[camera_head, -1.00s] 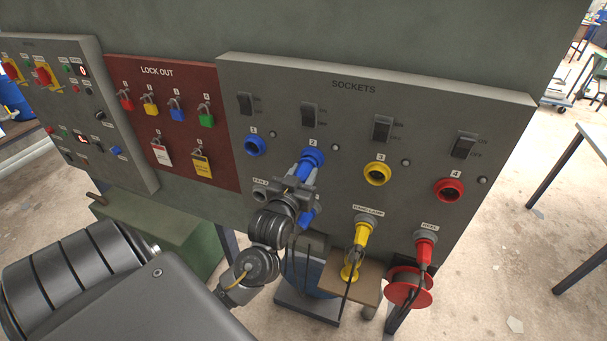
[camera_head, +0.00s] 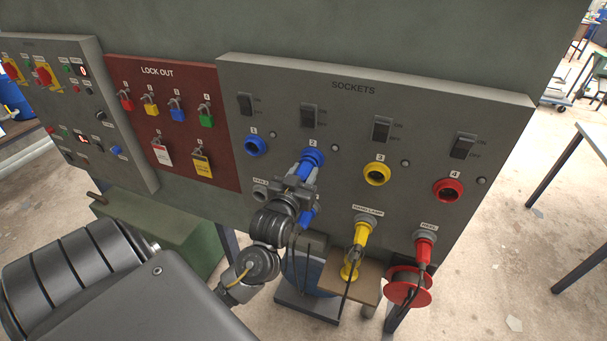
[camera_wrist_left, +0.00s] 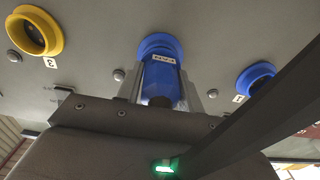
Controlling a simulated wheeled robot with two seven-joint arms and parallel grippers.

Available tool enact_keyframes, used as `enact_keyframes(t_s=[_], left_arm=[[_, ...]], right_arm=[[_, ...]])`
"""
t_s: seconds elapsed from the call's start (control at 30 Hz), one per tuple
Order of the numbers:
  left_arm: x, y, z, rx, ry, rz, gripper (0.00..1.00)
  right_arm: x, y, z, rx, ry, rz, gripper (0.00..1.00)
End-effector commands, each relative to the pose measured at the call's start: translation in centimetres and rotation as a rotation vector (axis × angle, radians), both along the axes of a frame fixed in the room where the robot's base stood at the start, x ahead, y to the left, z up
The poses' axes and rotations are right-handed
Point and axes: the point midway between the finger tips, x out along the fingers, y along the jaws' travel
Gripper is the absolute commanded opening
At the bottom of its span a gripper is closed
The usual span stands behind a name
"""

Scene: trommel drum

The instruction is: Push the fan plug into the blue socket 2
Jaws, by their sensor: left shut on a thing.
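The blue fan plug (camera_head: 304,169) is at blue socket 2 (camera_head: 313,156), lined up with its mouth. In the left wrist view the plug (camera_wrist_left: 161,85) with its small label meets the blue ring of socket 2 (camera_wrist_left: 160,43); how deep it sits cannot be told. My left gripper (camera_head: 297,185) is shut on the plug from below, and its fingers show on either side of the plug in the left wrist view (camera_wrist_left: 163,88). A blue part also shows below the gripper. My right gripper is not in view.
Blue socket 1 (camera_head: 255,145) is empty on the left, as are yellow socket 3 (camera_head: 377,173) and red socket 4 (camera_head: 448,189) on the right. A yellow plug (camera_head: 362,234) and a red plug (camera_head: 425,247) sit in holders below. Switches line the panel (camera_head: 430,105) above.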

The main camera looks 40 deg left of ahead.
Motion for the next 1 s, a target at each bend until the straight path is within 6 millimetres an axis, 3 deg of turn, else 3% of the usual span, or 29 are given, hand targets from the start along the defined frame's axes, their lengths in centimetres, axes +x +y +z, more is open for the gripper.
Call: enact_keyframes(t_s=[0.17, 0.2, 0.37, 0.73, 1.0], left_arm=[[0.4, 0.1, 0.1, 0.002, -0.002, 0.000, 0.01], [0.3, 0.1, 0.1, 0.001, -0.002, 0.000, 0.42], [0.3, 0.1, 0.0, 0.001, -0.001, 0.000, 0.62], [-0.3, -0.2, -0.2, -0.001, 0.000, -0.001, 0.62], [-4.8, -1.7, -0.4, -0.003, -0.001, 0.000, 0.62]], right_arm=[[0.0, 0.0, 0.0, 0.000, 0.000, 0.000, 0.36], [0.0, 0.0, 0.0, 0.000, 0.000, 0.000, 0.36], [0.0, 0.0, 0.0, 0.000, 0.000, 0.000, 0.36], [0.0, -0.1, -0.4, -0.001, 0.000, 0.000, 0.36], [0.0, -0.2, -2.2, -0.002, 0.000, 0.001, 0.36]])
